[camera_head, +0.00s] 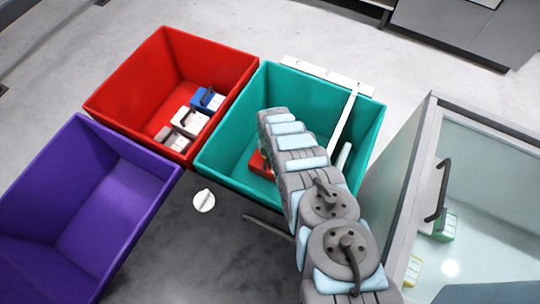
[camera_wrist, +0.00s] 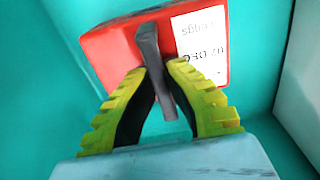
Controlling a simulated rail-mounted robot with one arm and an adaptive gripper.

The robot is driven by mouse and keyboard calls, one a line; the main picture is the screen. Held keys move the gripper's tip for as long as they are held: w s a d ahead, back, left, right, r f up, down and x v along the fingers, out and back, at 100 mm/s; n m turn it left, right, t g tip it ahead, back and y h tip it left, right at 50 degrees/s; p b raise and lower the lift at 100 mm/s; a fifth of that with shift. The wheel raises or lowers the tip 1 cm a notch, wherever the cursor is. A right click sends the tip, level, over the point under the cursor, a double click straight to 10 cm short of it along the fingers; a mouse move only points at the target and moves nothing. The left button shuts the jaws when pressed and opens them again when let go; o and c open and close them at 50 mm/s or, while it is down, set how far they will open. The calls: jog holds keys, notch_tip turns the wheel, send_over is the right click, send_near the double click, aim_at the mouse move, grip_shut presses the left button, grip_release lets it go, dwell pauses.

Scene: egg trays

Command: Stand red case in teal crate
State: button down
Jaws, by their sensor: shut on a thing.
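The red case (camera_wrist: 115,50) has a white printed label and a dark grey handle (camera_wrist: 150,55). My gripper (camera_wrist: 160,72), with yellow-green ridged fingers, is shut on that handle in the wrist view. Teal walls surround the case there. In the head view the teal crate (camera_head: 222,140) stands at the centre, and my arm reaches down into it. A small part of the red case (camera_head: 258,163) shows inside the crate, left of my arm. My arm hides the rest of the case and the gripper in that view. I cannot tell whether the case touches the crate floor.
A red crate (camera_head: 125,75) holding blue, white and grey cases adjoins the teal crate on the left. An empty purple crate (camera_head: 140,190) is at lower left. A white bar (camera_head: 343,118) crosses the teal crate's right side. A glass-topped cabinet (camera_head: 415,165) stands at right.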

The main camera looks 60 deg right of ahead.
jog(key=c, duration=1.2)
grip_release()
jog(key=shift+o, duration=0.2)
notch_tip(320, 180, up, 12)
dwell(0.6)
